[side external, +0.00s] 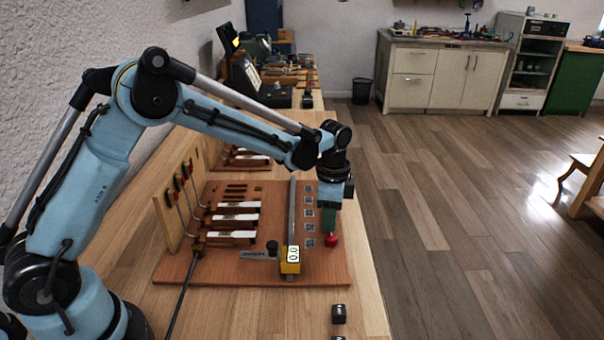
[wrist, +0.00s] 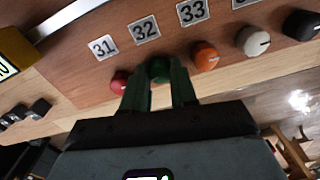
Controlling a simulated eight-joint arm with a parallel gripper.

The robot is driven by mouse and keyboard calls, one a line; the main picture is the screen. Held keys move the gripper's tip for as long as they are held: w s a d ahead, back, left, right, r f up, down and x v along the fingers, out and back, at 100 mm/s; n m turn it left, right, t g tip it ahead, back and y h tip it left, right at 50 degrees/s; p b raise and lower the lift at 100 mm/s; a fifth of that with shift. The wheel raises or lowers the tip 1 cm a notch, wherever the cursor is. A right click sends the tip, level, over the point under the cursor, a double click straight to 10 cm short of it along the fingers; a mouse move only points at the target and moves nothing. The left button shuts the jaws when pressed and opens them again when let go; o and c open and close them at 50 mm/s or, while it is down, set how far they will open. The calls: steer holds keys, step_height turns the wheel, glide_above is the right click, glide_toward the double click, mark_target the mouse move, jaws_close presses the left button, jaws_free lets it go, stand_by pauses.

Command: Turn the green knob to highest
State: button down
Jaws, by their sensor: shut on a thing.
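The green knob (wrist: 159,68) is in the wrist view, below the label 32, with my gripper's (wrist: 160,76) green fingers on either side of it. My gripper is shut on the knob. In the side view my gripper (side external: 329,224) points down at the right part of the wooden board, just behind the red knob. The green knob cannot be told apart from the green fingers there. Its pointer mark is not visible, so I cannot tell its setting.
A red knob (wrist: 119,83) sits left of the fingers and an orange knob (wrist: 205,56) right of them, both close. A white knob (wrist: 252,40) and a black knob (wrist: 301,25) follow. A yellow block (side external: 290,260) reading 0.0 stands on the board (side external: 220,271).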

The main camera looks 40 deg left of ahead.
steer(key=shift+m, duration=0.6)
steer(key=c, duration=1.2)
jaws_free()
steer(key=shift+o, duration=0.2)
step_height(320, 180, up, 12)
steer(key=shift+r, duration=0.1)
